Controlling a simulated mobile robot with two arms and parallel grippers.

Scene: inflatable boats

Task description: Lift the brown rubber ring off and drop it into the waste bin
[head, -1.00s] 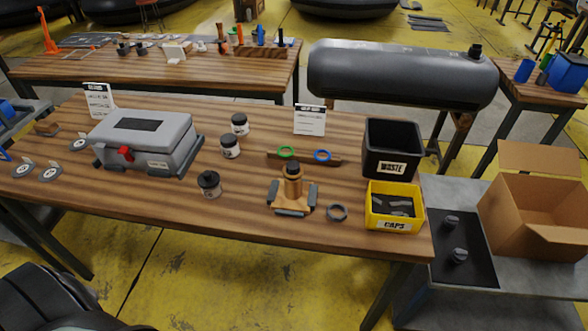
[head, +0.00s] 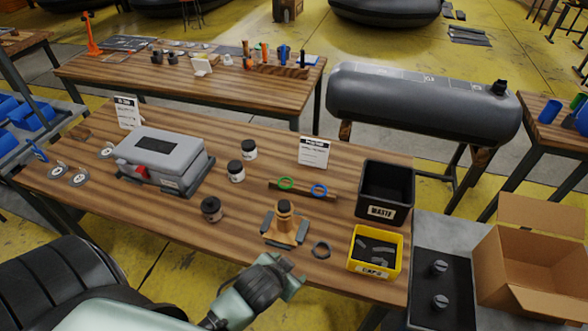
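A tan and brown upright fitting with a dark top (head: 284,207) stands in a holder with grey jaws (head: 285,228) near the table's front edge. A brown band seems to sit around its post, but it is too small to tell apart clearly as the brown rubber ring. The black waste bin (head: 386,192), labelled WASTE, stands to the right and behind the fitting. My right gripper is not in view.
Green (head: 286,184) and blue (head: 319,190) rings sit on a wooden strip behind. A yellow caps bin (head: 375,250) stands before the waste bin.

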